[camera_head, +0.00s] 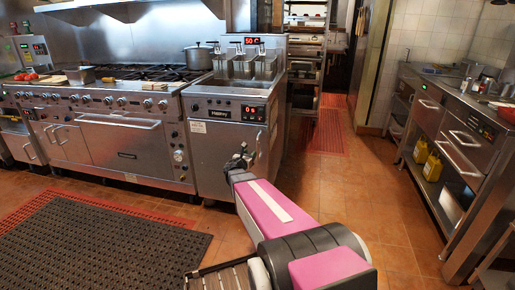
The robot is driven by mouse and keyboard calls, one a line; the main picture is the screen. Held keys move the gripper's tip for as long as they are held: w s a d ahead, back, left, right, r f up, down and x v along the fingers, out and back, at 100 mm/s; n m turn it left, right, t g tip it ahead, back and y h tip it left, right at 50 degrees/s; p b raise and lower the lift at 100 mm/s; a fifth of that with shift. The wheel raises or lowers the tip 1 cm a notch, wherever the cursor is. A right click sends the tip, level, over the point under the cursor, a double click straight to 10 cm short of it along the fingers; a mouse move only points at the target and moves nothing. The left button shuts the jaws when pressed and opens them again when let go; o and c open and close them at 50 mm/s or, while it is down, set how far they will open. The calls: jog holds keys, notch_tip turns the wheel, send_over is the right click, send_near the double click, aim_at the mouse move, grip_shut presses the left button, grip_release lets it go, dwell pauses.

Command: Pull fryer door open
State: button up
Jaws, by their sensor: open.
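The fryer (228,107) is a steel unit in the middle of the view, with lit red displays and several baskets on top. Its front door (213,158) looks closed. A short vertical handle (258,143) shows near the door's right edge. My gripper (242,152) is open and empty in front of the door, just left of the handle in the picture. I cannot tell how far it is from the door. My pink and grey arm hides the lower right part of the door.
A range with an oven (125,140) stands left of the fryer. Dark mats (100,245) lie on the floor at front left. A steel counter with drawers (455,135) stands at right.

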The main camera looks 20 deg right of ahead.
jog(key=x, duration=1)
jog(key=shift+w+d, duration=0.1)
grip_shut()
